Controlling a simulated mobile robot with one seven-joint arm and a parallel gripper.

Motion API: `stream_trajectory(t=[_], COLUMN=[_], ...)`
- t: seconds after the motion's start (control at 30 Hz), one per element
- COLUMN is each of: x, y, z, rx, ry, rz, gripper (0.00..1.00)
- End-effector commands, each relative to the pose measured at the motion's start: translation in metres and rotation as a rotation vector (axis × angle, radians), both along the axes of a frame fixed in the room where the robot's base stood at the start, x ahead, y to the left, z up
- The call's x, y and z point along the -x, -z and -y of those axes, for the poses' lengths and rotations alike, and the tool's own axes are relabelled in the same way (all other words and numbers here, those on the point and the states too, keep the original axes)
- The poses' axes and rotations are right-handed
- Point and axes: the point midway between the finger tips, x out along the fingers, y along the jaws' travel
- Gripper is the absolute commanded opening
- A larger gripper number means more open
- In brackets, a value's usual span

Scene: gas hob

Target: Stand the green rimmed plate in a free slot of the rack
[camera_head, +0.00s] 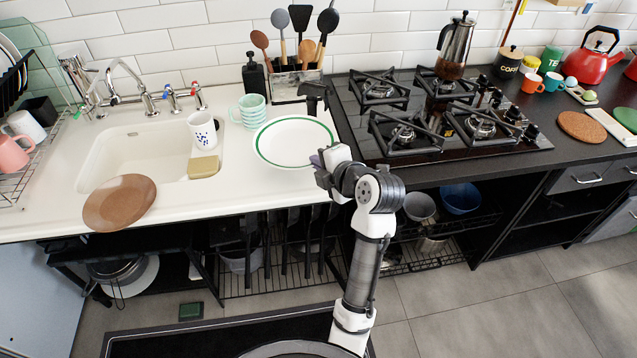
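The green rimmed plate (290,143), white with a green ring, appears to lie flat on the white counter right of the sink. My gripper (319,168) is at the plate's lower right edge, with my arm reaching up from below. Its fingers are small and partly hidden by the wrist, so I cannot tell whether they are open or touching the plate. A rack with black slots (14,82) is cut off at the far left, with pale plates (7,48) at its upper part. Which slots are free cannot be made out.
A brown plate (120,203) overhangs the counter's front edge. A pink mug (10,153) stands at left; the hob (440,120) is at right.

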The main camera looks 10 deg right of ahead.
Motion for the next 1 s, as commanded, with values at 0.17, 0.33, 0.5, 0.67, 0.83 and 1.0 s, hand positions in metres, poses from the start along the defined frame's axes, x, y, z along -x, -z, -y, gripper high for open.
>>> stream_trajectory(t=[0.17,0.33,0.5,0.67,0.83,1.0], x=[0.0,0.0,0.0,0.0,0.0,0.0], y=[0.03,0.043,0.067,0.077,0.077,0.081], z=[0.0,0.0,0.0,0.0,0.0,0.0], rx=[-0.003,-0.002,-0.003,0.0,0.001,0.001], ry=[0.001,0.0,0.001,0.001,0.001,0.001], rz=[0.0,0.002,0.0,0.003,0.005,0.005], gripper=[0.0,0.0,0.0,0.0,0.0,0.0])
